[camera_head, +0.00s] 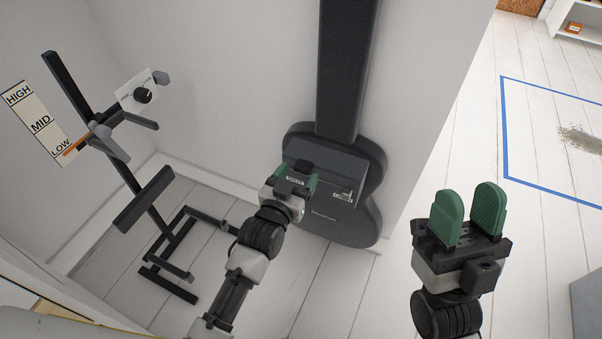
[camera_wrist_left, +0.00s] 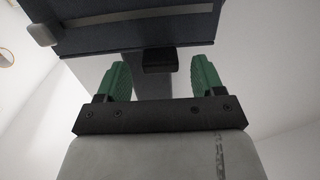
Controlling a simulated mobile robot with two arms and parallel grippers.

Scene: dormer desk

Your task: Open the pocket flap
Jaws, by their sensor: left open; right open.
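A dark guitar case (camera_head: 358,225) stands upright against the wall, its long neck (camera_head: 345,70) rising up. The pocket flap (camera_head: 325,172) is a dark panel across the front of its body, with a small light zipper or clasp at its right. My left gripper (camera_head: 293,180) is open in front of the flap, its green fingers near the flap's lower left part, which it partly hides. In the left wrist view, the open fingers (camera_wrist_left: 160,80) straddle a small dark tab (camera_wrist_left: 158,60) under the flap's edge (camera_wrist_left: 150,15); contact cannot be told. My right gripper (camera_head: 467,213) is open and empty, right of the case.
Blue tape (camera_head: 505,130) marks the floor at the right.

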